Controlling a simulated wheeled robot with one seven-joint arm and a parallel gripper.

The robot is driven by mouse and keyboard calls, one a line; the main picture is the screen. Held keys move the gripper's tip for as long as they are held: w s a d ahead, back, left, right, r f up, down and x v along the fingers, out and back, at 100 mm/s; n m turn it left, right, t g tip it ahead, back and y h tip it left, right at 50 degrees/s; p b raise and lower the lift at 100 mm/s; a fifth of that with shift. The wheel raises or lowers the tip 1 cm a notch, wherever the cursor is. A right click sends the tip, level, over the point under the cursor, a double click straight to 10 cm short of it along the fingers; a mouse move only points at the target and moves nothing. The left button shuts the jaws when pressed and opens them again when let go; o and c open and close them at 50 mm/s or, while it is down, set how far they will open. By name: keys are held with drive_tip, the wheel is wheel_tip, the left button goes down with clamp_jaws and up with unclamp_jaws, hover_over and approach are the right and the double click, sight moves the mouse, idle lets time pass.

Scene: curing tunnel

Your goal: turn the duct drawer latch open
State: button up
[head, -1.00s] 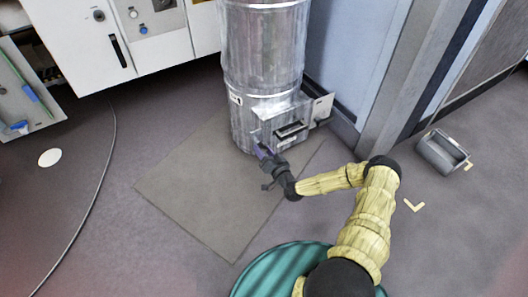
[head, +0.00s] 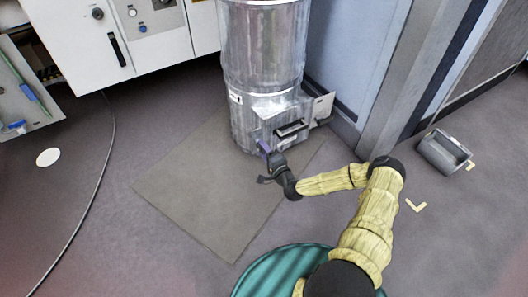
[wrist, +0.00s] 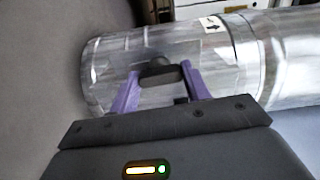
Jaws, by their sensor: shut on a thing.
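The shiny metal duct (head: 262,60) stands upright, with a drawer housing (head: 290,128) low on its front right side. My gripper (head: 263,149) is at the lower front of the duct, left of the drawer's dark slot. In the wrist view, the purple fingers of my gripper (wrist: 160,84) are closed on a dark latch (wrist: 158,70) in front of the duct wall (wrist: 110,62). The latch is mostly hidden by my gripper in the head view. How far it is turned cannot be told.
A grey mat (head: 215,195) lies on the floor below the duct. A white cabinet (head: 85,40) stands at the back left and a blue-grey wall panel (head: 345,50) at the right. A grey scoop-like bin (head: 440,153) lies on the floor at the right.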

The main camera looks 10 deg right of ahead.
drive_tip(key=shift+m, duration=0.5)
drive_tip(key=o, duration=1)
drive_tip(key=p+v, duration=0.7)
drive_tip(key=v, duration=1)
drive_tip(key=shift+s, duration=0.2)
